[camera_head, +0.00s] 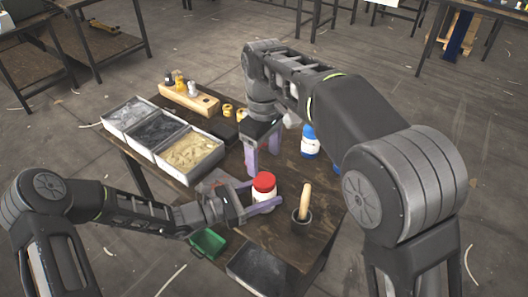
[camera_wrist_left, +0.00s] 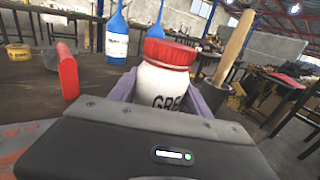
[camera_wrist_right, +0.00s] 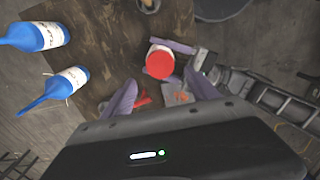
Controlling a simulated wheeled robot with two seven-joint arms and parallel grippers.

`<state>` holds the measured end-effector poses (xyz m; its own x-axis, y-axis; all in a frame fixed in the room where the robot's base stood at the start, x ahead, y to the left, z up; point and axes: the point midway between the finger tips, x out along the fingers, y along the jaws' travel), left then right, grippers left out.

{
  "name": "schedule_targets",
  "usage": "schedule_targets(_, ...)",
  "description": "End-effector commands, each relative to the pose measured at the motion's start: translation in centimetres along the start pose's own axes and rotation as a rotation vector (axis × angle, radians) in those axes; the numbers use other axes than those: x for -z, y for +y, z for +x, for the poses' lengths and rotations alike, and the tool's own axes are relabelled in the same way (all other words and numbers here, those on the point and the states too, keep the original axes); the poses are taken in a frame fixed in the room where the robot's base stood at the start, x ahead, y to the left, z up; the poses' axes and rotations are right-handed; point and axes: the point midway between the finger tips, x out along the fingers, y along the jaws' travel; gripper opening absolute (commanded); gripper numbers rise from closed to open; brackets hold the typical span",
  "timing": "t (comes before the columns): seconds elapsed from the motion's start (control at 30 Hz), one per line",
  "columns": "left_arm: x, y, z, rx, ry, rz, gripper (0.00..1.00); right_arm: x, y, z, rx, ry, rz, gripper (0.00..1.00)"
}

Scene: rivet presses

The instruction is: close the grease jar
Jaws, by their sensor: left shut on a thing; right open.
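The grease jar (camera_head: 263,197) is white with a red lid (camera_head: 264,181) sitting on its top. My left gripper (camera_head: 258,201) is shut around the jar's body, with a finger on each side. In the left wrist view the jar (camera_wrist_left: 160,88) is upright or slightly tilted, its label partly hidden, and the red lid (camera_wrist_left: 170,52) covers the mouth; I cannot tell how tightly it sits. My right gripper (camera_head: 262,154) is open and empty, pointing down behind the jar. In the right wrist view the lid (camera_wrist_right: 160,62) lies beyond the open fingers (camera_wrist_right: 160,97), apart from them.
A mortar with a wooden pestle (camera_head: 304,203) stands right of the jar. Blue-and-white bottles (camera_head: 310,143) stand behind. A three-part tray (camera_head: 190,155) is at the left, a wooden block with small items (camera_head: 188,97) at the back. A green bin (camera_head: 208,243) is at the front.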

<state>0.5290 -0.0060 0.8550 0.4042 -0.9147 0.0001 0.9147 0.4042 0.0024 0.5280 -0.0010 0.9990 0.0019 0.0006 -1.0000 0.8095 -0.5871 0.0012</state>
Motion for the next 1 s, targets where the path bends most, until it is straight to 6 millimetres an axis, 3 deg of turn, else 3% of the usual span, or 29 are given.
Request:
schedule_targets(0.5, 0.0, 0.0, 0.0, -0.001, 0.0, 0.001, 0.0, 0.0, -0.1, 6.6, 0.001, -0.002, 0.0, 0.69)
schedule_targets(0.87, 0.0, 0.0, 0.0, -0.001, 0.0, 0.001, 0.0, 0.0, 0.0, 7.2, 0.0, 0.0, 0.001, 0.69)
schedule_targets(1.0, 0.0, 0.0, 0.0, -0.001, 0.0, 0.001, 0.0, 0.0, 0.0, 7.2, 0.0, 0.0, 0.001, 0.6)
